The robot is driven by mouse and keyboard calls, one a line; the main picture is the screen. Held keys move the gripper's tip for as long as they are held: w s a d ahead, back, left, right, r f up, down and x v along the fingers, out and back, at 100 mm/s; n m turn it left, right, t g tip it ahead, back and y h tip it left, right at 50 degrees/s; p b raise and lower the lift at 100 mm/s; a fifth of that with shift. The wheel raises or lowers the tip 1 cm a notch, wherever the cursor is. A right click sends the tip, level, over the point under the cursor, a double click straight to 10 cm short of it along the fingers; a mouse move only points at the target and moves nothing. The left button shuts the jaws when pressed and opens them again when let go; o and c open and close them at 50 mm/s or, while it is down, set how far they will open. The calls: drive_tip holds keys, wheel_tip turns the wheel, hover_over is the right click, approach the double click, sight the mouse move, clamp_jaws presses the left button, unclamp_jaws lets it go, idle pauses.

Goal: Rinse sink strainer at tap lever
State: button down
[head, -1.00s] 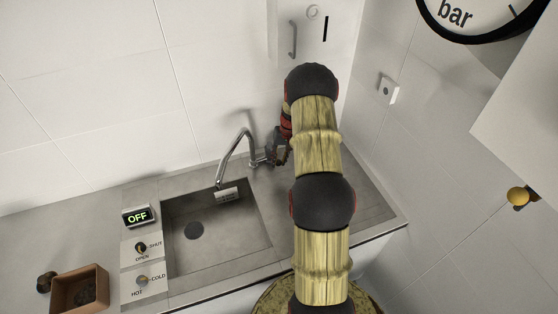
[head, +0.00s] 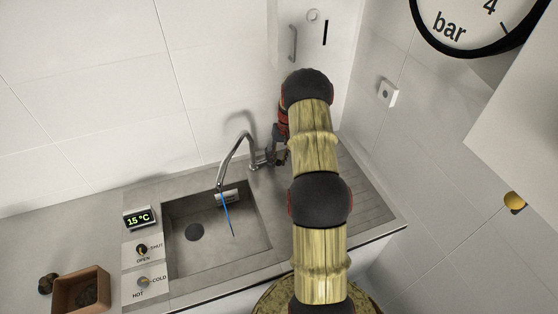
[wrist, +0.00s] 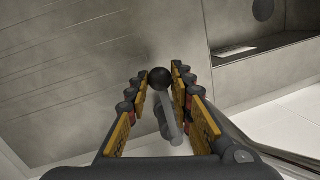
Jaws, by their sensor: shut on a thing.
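The chrome tap (head: 234,156) stands behind the sink (head: 261,232), its spout arching left over the basin. A thin blue stream of water (head: 227,215) runs from the spout. My gripper (head: 272,157) is at the right of the tap's base, partly hidden by my arm. In the wrist view my gripper (wrist: 161,80) is closed around the grey tap lever (wrist: 172,126) with its dark ball end. A dark round disc (head: 195,232) lies on the basin floor; I cannot tell whether it is the strainer or the drain. A pale slotted piece (head: 228,196) is at the basin's back wall.
A display (head: 139,218) left of the sink reads 15 °C, above an open/shut knob (head: 141,249) and a hot/cold knob (head: 143,282). A brown box (head: 80,290) stands at the lower left. A white wall cabinet (head: 315,45) is behind my arm. The left counter is mostly clear.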

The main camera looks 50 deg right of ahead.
drive_tip(key=c, duration=1.5)
unclamp_jaws()
drive_tip(key=shift+c, duration=0.2)
drive_tip(key=v, duration=0.7)
drive_tip(key=shift+r, duration=0.25)
